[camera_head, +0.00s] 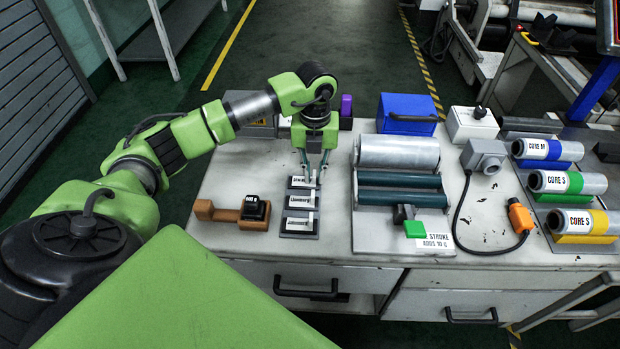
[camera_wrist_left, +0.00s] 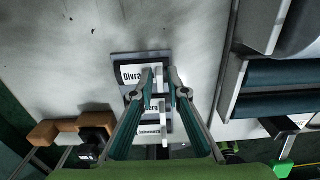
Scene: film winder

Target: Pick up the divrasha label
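The divrasha label (camera_head: 300,183) is the farthest of three white labels in a dark holder (camera_head: 286,236) on the workbench. In the left wrist view its text starts "Divra" on the label (camera_wrist_left: 131,75), and a white upright tab stands at its right side. My left gripper (camera_head: 315,176) points down over this label. In the left wrist view the gripper (camera_wrist_left: 161,72) has its fingers apart, one on each side of the tab, with gaps showing. The left finger hides part of the text. My right gripper is in neither view.
A wooden stand with a black-topped stamp (camera_head: 254,208) is left of the holder. A roller unit (camera_head: 398,152) is to the right, with a blue box (camera_head: 407,114) behind it. Labelled cores (camera_head: 566,182) lie farther right.

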